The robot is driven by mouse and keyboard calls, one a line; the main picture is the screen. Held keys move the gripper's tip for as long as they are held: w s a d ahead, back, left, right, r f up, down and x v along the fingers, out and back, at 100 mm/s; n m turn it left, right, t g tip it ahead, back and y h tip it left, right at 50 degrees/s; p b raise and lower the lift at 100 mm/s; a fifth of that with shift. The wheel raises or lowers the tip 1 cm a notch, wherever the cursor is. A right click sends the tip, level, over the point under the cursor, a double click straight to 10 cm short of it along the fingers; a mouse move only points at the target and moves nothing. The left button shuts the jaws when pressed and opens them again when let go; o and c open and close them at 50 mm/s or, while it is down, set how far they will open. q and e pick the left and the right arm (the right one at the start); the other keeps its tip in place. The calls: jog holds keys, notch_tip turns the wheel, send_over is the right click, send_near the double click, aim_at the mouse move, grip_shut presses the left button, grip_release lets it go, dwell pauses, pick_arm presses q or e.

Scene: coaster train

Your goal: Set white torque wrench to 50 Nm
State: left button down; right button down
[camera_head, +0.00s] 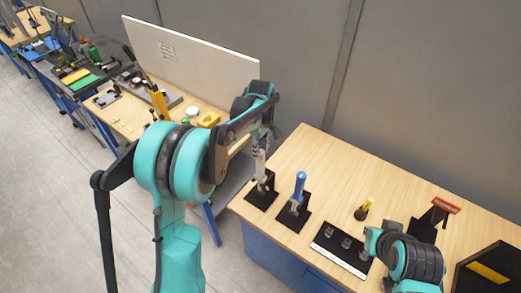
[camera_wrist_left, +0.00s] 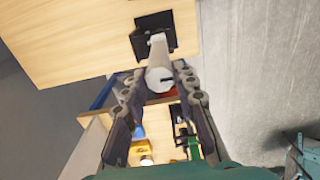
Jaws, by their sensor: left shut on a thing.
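The white torque wrench (camera_head: 259,165) stands upright in a black holder (camera_head: 262,196) at the left end of the wooden table. My left gripper (camera_head: 264,135) is above it, shut on the upper part of its handle. In the left wrist view the white wrench (camera_wrist_left: 158,55) runs between the two dark fingers of my left gripper (camera_wrist_left: 158,80), with its far end at the black holder (camera_wrist_left: 152,22). Any scale on the wrench is too small to read. My right arm shows at the lower right of the head view, but its gripper does not show.
A blue-handled tool (camera_head: 300,186) stands in a black holder close to the right of the white wrench. Farther right are a yellow-handled tool (camera_head: 363,208), a black tray (camera_head: 329,238) with small parts and a red tool (camera_head: 445,206) on a black stand. The table's back is clear.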

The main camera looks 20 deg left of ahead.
pick_arm(q)
jog(key=shift+m, duration=0.3)
jog(key=m+b, duration=0.1)
jog(key=m, duration=0.2)
jog(key=shift+m+b, duration=0.3)
jog(key=shift+b, duration=0.05)
jog(key=m+b, duration=0.1)
jog(key=m, duration=0.2)
jog(key=shift+m, duration=1.4)
jog(key=c, duration=1.2)
grip_release()
